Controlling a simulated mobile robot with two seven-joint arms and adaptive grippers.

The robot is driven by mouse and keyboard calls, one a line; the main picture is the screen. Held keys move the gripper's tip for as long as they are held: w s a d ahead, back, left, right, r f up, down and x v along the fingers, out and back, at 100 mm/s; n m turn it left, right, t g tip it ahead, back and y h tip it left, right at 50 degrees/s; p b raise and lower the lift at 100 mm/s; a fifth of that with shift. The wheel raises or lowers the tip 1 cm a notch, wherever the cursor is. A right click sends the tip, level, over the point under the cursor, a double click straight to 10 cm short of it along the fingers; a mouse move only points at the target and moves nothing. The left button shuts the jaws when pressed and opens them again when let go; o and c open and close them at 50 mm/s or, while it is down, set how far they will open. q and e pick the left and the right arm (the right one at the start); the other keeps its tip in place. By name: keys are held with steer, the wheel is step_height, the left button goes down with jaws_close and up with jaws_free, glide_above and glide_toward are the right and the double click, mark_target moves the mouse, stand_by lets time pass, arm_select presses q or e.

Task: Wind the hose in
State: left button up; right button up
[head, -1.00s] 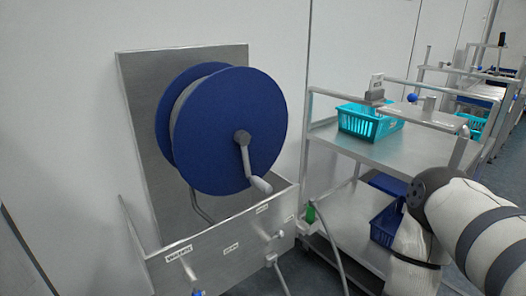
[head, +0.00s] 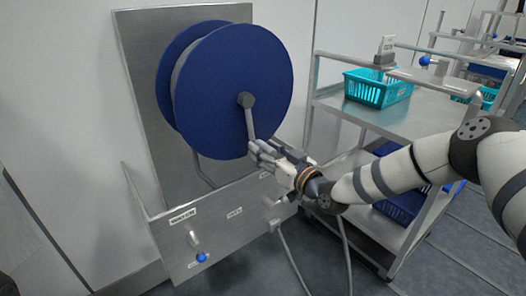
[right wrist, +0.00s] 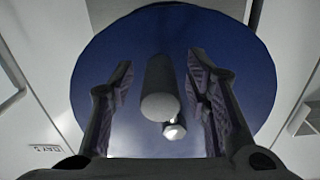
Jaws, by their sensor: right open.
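The hose reel (head: 225,95) has two blue discs and stands against a steel back plate (head: 135,90). Its grey crank arm (head: 249,118) points down from the hub. My right gripper (head: 258,150) is at the lower end of the crank, covering the handle in the head view. In the right wrist view the crank handle (right wrist: 160,90) points toward the camera between the two open fingers, with gaps on both sides. A grey hose (head: 290,250) hangs below the steel box toward the floor. My left gripper is not in view.
A steel box front (head: 215,240) with labels and a blue knob (head: 201,257) lies below the reel. A steel cart (head: 425,125) with a turquoise basket (head: 380,90) stands to the right, behind my right arm. The wall is close behind the reel.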

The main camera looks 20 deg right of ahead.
steer(key=shift+w+a, duration=0.15)
steer(key=shift+w, duration=0.3)
jaws_close()
